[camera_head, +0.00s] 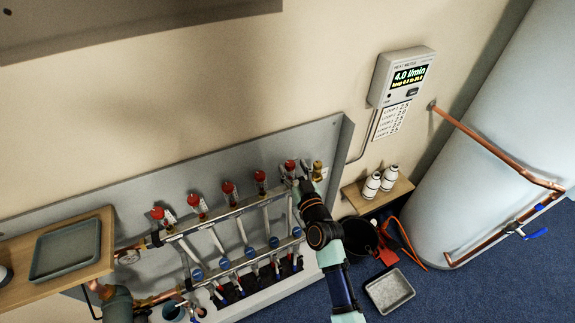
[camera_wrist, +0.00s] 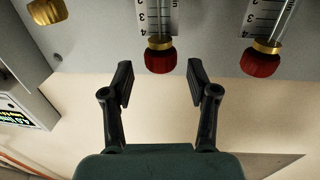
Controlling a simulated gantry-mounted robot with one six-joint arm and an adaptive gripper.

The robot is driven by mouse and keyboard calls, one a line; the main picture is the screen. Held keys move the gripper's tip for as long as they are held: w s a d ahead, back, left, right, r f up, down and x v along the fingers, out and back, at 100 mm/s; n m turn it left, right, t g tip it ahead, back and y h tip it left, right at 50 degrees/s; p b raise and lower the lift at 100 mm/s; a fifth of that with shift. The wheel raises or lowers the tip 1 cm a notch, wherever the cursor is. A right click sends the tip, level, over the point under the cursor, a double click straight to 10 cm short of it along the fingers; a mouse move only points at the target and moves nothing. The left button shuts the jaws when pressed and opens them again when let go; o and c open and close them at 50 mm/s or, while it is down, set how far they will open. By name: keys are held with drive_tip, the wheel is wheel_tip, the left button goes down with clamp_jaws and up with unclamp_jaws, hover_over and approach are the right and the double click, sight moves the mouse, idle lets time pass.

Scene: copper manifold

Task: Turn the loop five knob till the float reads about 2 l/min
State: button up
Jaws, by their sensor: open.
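Several flow meters with red knobs stand in a row on the manifold. The rightmost red knob (camera_head: 290,165), apparently loop five, also shows in the wrist view (camera_wrist: 159,61) under a brass collar. My gripper (camera_wrist: 159,82) is open, its two black fingers to either side of this knob's line and apart from it, with nothing between them. In the head view my gripper (camera_head: 302,184) is at the right end of the manifold. A scale strip with 3 and 4 shows by the tube; I cannot make out the float. The heat meter (camera_head: 402,77) reads 4.0 l/min.
The neighbouring red knob (camera_wrist: 262,62) is right of my fingers in the wrist view. A brass fitting (camera_head: 318,170) is close by on the right. A shelf (camera_head: 377,194) with two white bottles and a large tank (camera_head: 490,130) stand further right.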

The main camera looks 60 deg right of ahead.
sight(294, 169)
drive_tip(key=shift+x, duration=1.45)
drive_tip(key=shift+a, duration=0.1)
clamp_jaws()
drive_tip(key=f+b, duration=0.1)
drive_tip(key=b, duration=0.2)
drive_tip(key=shift+y, duration=0.3)
drive_tip(key=b, duration=0.2)
drive_tip(key=n+t+y+b, duration=0.1)
drive_tip(key=b, duration=0.2)
drive_tip(key=shift+f, duration=0.25)
drive_tip(key=n+t+y+b, duration=0.2)
drive_tip(key=b, duration=0.5)
drive_tip(key=shift+r+y, duration=0.1)
drive_tip(key=shift+y, duration=0.3)
drive_tip(key=shift+r+n+t+y+b, duration=0.4)
drive_tip(key=shift+n+y+b, duration=0.3)
drive_tip(key=shift+b, duration=0.4)
drive_tip(key=shift+r, duration=0.15)
unclamp_jaws()
